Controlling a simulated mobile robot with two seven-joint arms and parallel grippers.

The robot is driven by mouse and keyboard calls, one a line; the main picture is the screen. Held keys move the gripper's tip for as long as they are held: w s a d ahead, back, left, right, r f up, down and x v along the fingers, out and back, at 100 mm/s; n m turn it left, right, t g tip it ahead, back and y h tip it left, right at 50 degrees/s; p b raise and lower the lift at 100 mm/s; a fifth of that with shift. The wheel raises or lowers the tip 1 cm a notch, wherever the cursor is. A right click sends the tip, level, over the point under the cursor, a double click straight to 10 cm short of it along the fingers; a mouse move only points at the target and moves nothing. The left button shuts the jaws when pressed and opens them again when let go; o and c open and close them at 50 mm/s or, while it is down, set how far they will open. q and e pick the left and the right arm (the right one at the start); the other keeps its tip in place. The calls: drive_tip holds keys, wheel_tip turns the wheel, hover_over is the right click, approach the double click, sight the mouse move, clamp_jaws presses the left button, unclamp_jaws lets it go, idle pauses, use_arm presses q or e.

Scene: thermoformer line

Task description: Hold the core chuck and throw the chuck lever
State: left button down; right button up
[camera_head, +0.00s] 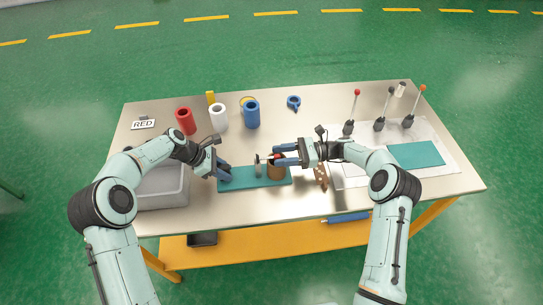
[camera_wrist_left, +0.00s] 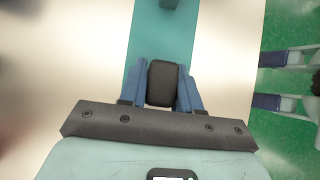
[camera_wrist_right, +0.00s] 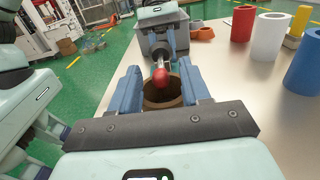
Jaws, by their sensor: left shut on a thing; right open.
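My left gripper (camera_head: 222,172) is shut on a black block at the plate's left end; the block (camera_wrist_left: 163,83) sits between both fingers in the left wrist view. A lever with a red knob (camera_wrist_right: 160,75) points toward my right gripper, above the open brown tube (camera_wrist_right: 160,96). My right gripper (camera_head: 282,155) is open, its fingers either side of the knob; contact is not visible. The core chuck's full shape is partly hidden by my grippers.
A grey bin (camera_head: 163,190) stands at the left. Red (camera_head: 185,121), white (camera_head: 219,117) and blue (camera_head: 252,114) cylinders stand behind the plate. A brown perforated piece (camera_head: 321,176) is just right of the plate.

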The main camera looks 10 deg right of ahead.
sight(273, 157)
drive_tip(key=shift+a, duration=1.8)
clamp_jaws()
